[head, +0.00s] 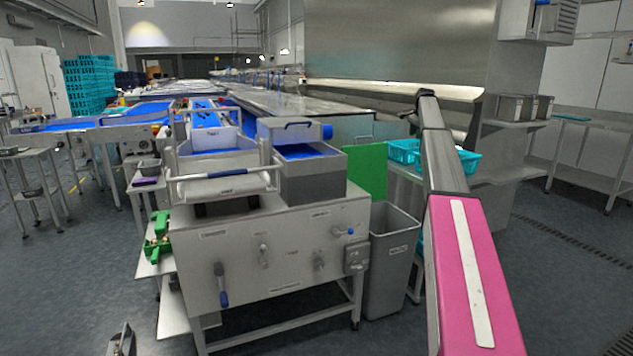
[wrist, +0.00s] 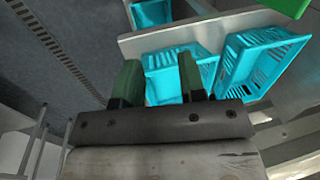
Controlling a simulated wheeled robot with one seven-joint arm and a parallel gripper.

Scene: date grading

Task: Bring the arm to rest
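My arm reaches up and away from the lower right of the head view, with a pink and white section nearest and grey links beyond. My gripper is not clearly visible in the head view. In the wrist view my gripper (wrist: 159,82) shows two dark green fingers set well apart, with nothing between them. Beyond the fingers are a turquoise crate (wrist: 207,60) and a second, tilted-looking turquoise crate (wrist: 232,75) on a grey shelf. I cannot tell how far the fingertips are from the crates.
A steel machine (head: 285,255) with blue-handled levers stands at centre. A grey bin (head: 392,260) is between it and my arm. Turquoise crates (head: 404,152) sit on a bench behind my arm. A steel table (head: 590,140) stands at right. Open floor (head: 560,270) lies right of my arm.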

